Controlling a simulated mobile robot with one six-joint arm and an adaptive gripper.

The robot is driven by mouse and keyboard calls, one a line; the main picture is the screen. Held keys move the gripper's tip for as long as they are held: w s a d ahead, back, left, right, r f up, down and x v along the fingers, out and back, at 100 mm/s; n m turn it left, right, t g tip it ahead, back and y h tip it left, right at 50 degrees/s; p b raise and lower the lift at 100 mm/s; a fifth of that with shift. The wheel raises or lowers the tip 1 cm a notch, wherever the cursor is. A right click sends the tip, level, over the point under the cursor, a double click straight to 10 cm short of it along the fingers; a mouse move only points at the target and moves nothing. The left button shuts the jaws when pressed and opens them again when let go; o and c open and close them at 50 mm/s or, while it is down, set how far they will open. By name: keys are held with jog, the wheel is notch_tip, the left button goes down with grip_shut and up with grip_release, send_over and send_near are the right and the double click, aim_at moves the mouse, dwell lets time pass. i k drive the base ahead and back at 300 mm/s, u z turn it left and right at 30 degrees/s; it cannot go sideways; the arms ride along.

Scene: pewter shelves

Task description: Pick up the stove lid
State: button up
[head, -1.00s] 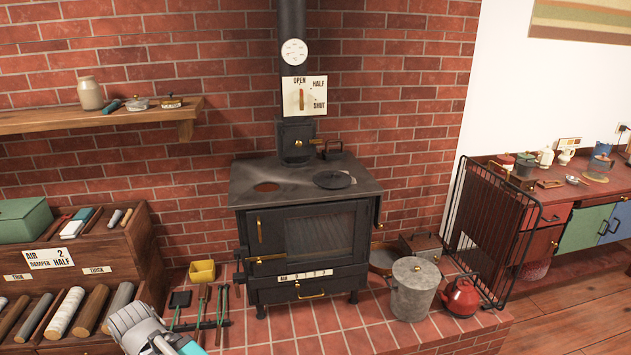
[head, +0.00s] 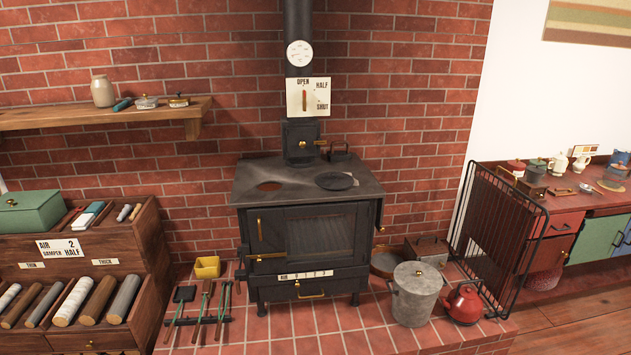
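The black wood stove (head: 309,225) stands on the brick hearth against the wall. A round dark disc, which looks like the stove lid (head: 337,181), is at the right of the stove top. I cannot tell whether it sits flush in its opening. A dark handled object (head: 340,151) stands at the back of the top, right of the flue. My gripper is not in view now.
A lidded metal bucket (head: 415,295), a red kettle (head: 463,305) and a black fireguard (head: 500,240) stand to the right. A log rack (head: 105,240) is at the far left. Hearth bricks in front are clear.

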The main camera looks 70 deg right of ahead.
aim_at(333, 180)
jog(key=u, duration=0.8)
jog(key=k, duration=0.9)
jog(key=z, duration=2.3)
